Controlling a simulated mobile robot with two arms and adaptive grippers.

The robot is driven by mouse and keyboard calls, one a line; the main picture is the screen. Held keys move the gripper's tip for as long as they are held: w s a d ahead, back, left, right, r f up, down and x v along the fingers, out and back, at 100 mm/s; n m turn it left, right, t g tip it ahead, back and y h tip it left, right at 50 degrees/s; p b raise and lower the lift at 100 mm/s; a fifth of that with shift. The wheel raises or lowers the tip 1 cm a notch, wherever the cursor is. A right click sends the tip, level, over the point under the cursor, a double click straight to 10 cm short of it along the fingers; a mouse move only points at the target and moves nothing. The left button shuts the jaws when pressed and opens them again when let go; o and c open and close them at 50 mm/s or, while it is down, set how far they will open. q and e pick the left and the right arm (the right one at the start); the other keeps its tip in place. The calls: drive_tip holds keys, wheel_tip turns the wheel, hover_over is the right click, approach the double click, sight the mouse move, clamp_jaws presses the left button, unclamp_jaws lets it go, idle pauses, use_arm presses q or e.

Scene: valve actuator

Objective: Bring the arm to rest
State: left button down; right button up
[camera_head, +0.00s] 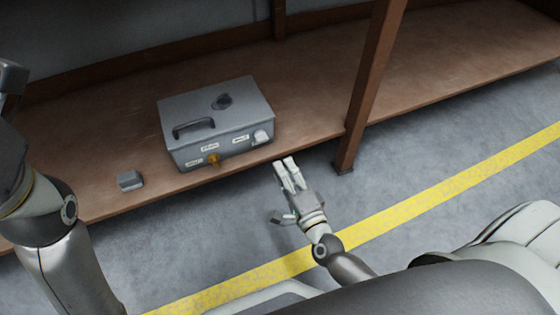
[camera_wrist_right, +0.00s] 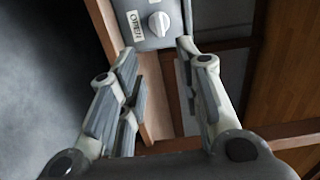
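My right gripper (camera_head: 280,188) is in front of the shelf edge, near the front right corner of a grey box, with its fingers apart and empty. In the right wrist view its fingers (camera_wrist_right: 157,55) stand wide apart. A white knob (camera_wrist_right: 158,24) on the box's labelled face shows beyond the gap, clear of the fingers. In the head view the grey box (camera_head: 217,110) stands on the shelf with a handle and dark knob on top, and an orange knob (camera_head: 213,160) and the white knob (camera_head: 261,137) in front. My left arm rises at the left edge; its gripper is not visible.
A small grey block (camera_head: 130,180) lies on the brown shelf (camera_head: 310,95) left of the box. A brown post (camera_head: 370,85) stands right of my right gripper. The grey floor has a yellow line (camera_head: 440,190). The shelf right of the post is clear.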

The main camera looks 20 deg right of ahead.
drive_tip(key=shift+s, duration=0.35)
idle(0.3)
